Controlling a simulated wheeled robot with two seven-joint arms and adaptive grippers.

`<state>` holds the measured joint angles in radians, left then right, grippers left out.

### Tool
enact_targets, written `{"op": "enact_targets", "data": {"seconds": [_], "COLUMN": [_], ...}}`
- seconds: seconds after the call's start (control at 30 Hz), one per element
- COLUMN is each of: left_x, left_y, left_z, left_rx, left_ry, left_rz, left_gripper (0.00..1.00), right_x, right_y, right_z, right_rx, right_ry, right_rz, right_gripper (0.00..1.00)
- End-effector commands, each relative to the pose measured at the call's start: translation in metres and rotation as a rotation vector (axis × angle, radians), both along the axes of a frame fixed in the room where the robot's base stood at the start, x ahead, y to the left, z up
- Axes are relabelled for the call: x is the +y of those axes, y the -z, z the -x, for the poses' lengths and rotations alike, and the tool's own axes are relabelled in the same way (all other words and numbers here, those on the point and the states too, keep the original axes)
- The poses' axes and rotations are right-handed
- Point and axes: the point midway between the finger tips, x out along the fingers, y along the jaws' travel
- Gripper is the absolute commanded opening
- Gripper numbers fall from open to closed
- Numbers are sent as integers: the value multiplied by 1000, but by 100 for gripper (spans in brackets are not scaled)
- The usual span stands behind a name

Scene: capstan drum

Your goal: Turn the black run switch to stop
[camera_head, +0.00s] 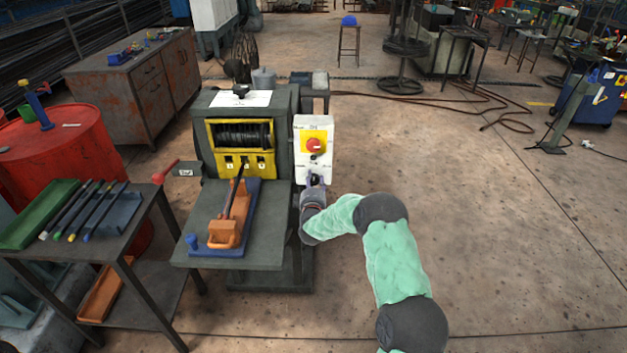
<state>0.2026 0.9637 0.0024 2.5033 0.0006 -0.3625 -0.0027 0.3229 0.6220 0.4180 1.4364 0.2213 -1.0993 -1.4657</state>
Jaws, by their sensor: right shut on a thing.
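A white control panel (326,133) stands on the right side of the grey capstan machine (202,150). It carries a red rotary knob (314,146) on a yellow plate. My right gripper (315,181) is at the lower part of the panel, reached by my green-sleeved arm from the lower right. The switch's exact angle is too small to tell. My left gripper is not in view.
The machine's front shelf (262,229) holds a blue tray with an orange tool (226,232). A side table (90,238) with a green tray and several rods stands at the left, beside a red drum (60,150).

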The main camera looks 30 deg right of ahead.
Motion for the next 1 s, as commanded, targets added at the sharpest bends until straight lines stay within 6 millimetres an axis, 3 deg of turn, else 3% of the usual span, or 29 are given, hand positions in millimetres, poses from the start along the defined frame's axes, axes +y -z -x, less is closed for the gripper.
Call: {"op": "enact_targets", "data": {"seconds": [0.73, 0.77, 0.83, 1.0], "left_x": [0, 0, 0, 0], "left_y": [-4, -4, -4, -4], "left_z": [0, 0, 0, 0], "left_rx": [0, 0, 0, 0], "left_ry": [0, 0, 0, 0], "left_rz": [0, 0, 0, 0], "left_gripper": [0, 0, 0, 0], "right_x": [1, 1, 1, 0], "right_y": [-1, -1, -1, -1], "right_z": [-1, -1, -1, -1], "right_rx": [49, 49, 48, 49], "right_ry": [-2, -2, -2, -2], "right_rz": [84, 84, 83, 82], "right_gripper": [9, 45, 64, 66]}}
